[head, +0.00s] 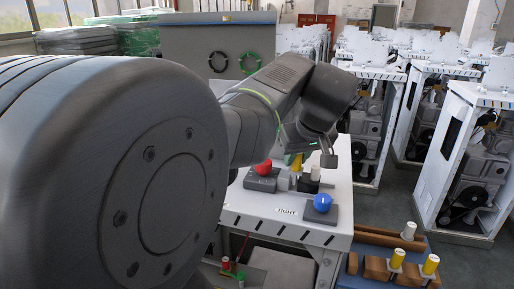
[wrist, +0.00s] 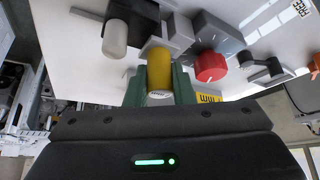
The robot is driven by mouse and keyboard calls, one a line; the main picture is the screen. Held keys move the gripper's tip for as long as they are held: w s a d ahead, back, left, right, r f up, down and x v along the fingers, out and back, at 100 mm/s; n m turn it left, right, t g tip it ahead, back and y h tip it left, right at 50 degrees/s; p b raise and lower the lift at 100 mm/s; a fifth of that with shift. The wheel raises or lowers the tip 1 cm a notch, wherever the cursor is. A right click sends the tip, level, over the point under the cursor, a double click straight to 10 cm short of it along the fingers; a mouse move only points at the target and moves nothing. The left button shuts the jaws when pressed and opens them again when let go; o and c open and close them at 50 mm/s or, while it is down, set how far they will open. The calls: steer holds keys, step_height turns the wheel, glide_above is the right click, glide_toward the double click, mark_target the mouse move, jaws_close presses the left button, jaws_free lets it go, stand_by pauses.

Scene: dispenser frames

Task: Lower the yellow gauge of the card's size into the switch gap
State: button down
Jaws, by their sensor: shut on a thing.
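My gripper (wrist: 158,88) is shut on a yellow gauge (wrist: 158,66) with a pale end. The gauge stands between the green fingers in the wrist view, and part of it shows in the head view (head: 297,161). It is above the white bench top, near a dark block (wrist: 136,14) with a white cylinder (wrist: 115,39) and a grey block (wrist: 215,36). I cannot tell whether the gauge touches anything below, and the switch gap is not clearly visible.
A red knob (head: 264,168) and a blue knob (head: 322,202) sit on grey blocks on the white bench (head: 240,208). Yellow-and-white gauges (head: 397,258) stand on wooden blocks at lower right. White machine cabinets (head: 468,150) fill the right background.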

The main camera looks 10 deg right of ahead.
steer(key=shift+f+b, duration=0.35)
steer(key=shift+f, duration=0.2)
steer(key=c, duration=1.2)
jaws_free()
steer(key=shift+o, duration=0.2)
steer(key=v, duration=1.3)
steer(key=shift+s+r+b, duration=0.2)
steer(key=shift+r+b, duration=0.1)
steer(key=shift+b, duration=0.05)
steer(key=x, duration=1.3)
steer(key=shift+w+f+p, duration=0.1)
steer(key=shift+f+p, duration=0.05)
steer(key=shift+p, duration=0.2)
steer(key=shift+w+f, duration=0.1)
steer(key=shift+w, duration=0.05)
steer(key=shift+r+p, duration=0.4)
steer(key=shift+r, duration=0.05)
